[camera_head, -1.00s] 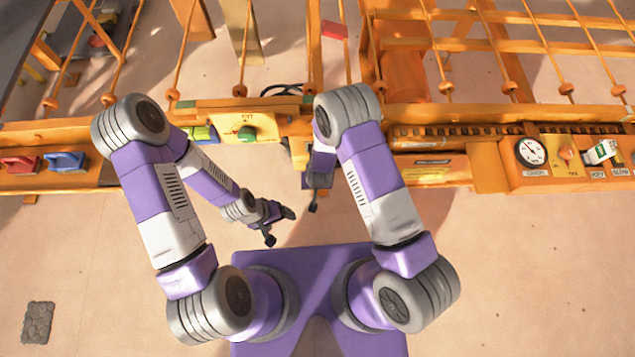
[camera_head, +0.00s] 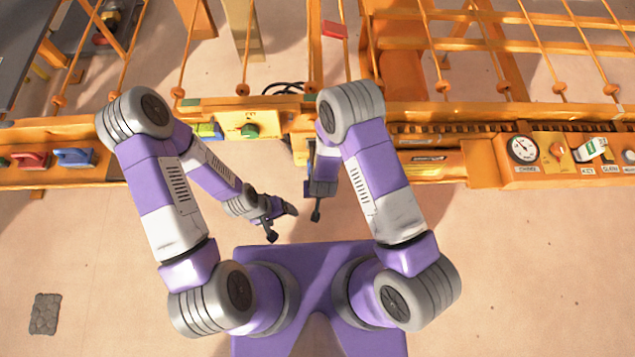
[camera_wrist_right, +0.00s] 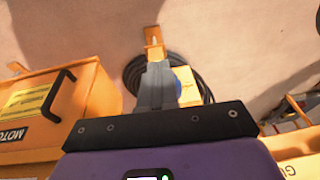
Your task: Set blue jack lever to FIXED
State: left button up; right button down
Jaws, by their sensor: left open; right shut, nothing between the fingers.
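The blue lever (camera_head: 75,156), which I take for the blue jack lever, sits on the orange bench at the far left of the head view. A red lever (camera_head: 33,160) is just left of it. Any FIXED marking is too small to read. My left gripper (camera_head: 282,222) is open and empty above the floor, well right of the blue lever and nearer my base. My right gripper (camera_wrist_right: 157,75) is shut and empty in the right wrist view. Neither gripper touches the lever.
A green knob (camera_head: 250,131) is on the bench's middle section. A gauge (camera_head: 522,149) and a green-white switch (camera_head: 592,149) are at the right. The right wrist view shows a coiled black hose (camera_wrist_right: 204,88) and an orange box with a black handle (camera_wrist_right: 60,95). Floor is clear before the left bench.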

jog(key=shift+s+r+p, duration=0.15)
jog(key=shift+s+r, duration=0.25)
jog(key=shift+s, duration=0.2)
jog(key=shift+s+r+p, duration=0.15)
jog(key=shift+s+r, duration=0.2)
jog(key=shift+s, duration=0.25)
jog(key=s+d+r+m+g+y+p, duration=0.1)
jog(key=s+d+r+m+y+p, duration=0.1)
jog(key=s+d+r, duration=0.5)
notch_tip(320, 180, up, 2)
jog(key=shift+d+r+m+g+y+p, duration=0.15)
jog(key=shift+d+m+g+y+p, duration=0.25)
jog(key=shift+y+p, duration=0.45)
jog(key=shift+s, duration=0.1)
